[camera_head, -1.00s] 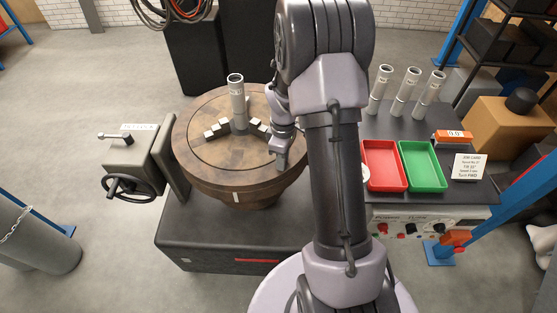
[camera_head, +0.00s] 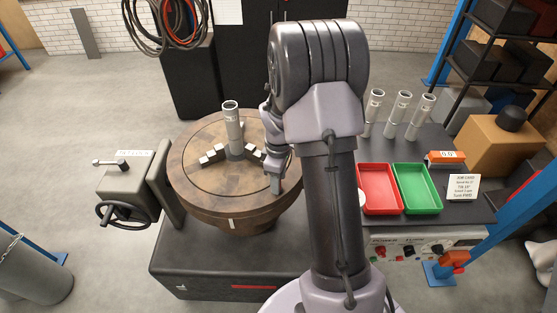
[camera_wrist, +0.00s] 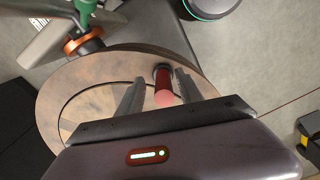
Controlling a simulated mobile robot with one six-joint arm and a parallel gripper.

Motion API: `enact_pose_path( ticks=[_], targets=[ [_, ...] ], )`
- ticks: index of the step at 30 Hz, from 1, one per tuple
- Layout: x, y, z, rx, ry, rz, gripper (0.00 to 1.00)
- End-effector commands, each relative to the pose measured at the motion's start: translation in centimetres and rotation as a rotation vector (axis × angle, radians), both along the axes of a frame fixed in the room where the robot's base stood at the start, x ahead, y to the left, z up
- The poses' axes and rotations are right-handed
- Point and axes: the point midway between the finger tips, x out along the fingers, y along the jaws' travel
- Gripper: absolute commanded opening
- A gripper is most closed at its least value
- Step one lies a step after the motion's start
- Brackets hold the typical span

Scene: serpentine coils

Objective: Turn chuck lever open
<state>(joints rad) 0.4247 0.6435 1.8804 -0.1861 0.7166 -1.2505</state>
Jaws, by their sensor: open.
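A round brown turntable (camera_head: 200,185) carries a three-jaw chuck (camera_head: 237,150) with a grey tube (camera_head: 232,122) standing upright in its middle. My gripper (camera_head: 276,184) points down over the table's right side. In the wrist view my gripper (camera_wrist: 170,92) is open, its two fingers apart. In the head view this rod is not clearly seen, and my arm covers the area to the right.
A grey box with a small lever (camera_head: 110,163) and a black handwheel (camera_head: 120,214) stands left of the turntable. Right are a red tray (camera_head: 380,205), a green tray (camera_head: 418,205) and three upright tubes (camera_head: 402,115). The floor at left is mostly clear.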

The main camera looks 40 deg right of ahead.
Motion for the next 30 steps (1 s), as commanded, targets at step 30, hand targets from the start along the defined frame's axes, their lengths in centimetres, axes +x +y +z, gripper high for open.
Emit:
enact_pose_path(
  ticks=[30],
  targets=[
    [0.0, 0.0, 15.5, -0.001, -0.002, 0.000, 0.43]
  ],
)
